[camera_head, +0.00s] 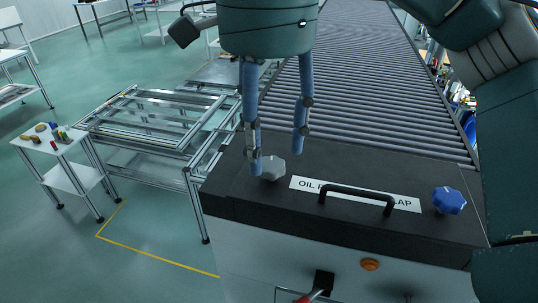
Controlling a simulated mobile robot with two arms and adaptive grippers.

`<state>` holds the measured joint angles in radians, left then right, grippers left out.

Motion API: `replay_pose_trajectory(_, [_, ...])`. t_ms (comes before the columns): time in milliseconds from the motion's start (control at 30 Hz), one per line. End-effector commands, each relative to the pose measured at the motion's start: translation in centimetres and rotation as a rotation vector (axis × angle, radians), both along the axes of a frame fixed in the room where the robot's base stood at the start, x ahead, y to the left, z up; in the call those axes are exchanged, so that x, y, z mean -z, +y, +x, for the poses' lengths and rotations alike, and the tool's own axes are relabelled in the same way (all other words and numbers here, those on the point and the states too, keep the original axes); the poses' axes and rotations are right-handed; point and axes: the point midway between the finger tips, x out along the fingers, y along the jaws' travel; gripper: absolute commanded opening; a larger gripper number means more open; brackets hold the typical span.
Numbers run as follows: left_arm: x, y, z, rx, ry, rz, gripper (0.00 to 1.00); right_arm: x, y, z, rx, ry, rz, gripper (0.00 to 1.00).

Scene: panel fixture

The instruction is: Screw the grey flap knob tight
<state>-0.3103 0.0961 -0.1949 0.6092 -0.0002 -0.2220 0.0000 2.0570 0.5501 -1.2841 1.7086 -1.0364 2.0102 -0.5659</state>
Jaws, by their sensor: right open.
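The grey flap knob (273,168) sits on the left part of the black top panel (240,208), left of a white label (308,185) whose text is partly hidden by a handle. My right gripper (277,158) points down from the top centre with its two blue fingers apart. Its left fingertip is beside the knob's left side in the picture. The other fingertip is above and right of the knob. I cannot tell whether either finger touches the knob. My left gripper is not in view.
A black bar handle (357,192) and a blue knob (450,200) stand on the panel to the right. An orange button (370,264) is on the front face. A roller conveyor (370,90) runs behind. A glass-topped frame (150,112) and a small white table (50,150) stand left.

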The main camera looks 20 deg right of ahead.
Motion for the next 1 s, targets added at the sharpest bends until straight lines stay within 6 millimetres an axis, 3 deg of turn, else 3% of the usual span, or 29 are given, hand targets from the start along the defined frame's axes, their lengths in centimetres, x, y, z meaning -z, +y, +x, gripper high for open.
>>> replay_pose_trajectory(200, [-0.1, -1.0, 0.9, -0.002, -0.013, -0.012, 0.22, 2.6, 0.0, 0.0, 0.001, 0.002, 0.002, 0.51])
replay_pose_trajectory(400, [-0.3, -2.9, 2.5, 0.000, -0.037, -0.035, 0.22, 3.3, 0.0, 0.0, 0.002, 0.000, 0.002, 0.51])
replay_pose_trajectory(600, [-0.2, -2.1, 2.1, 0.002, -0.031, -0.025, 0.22, 3.3, 0.0, 0.0, 0.002, -0.001, 0.003, 0.51])
replay_pose_trajectory(833, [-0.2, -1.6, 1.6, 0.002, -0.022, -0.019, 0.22, 3.3, 0.0, 0.0, 0.002, -0.002, 0.002, 0.06])
replay_pose_trajectory(1000, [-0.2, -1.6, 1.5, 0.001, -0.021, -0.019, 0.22, 3.2, 0.0, 0.0, 0.006, -0.002, 0.002, 0.06])
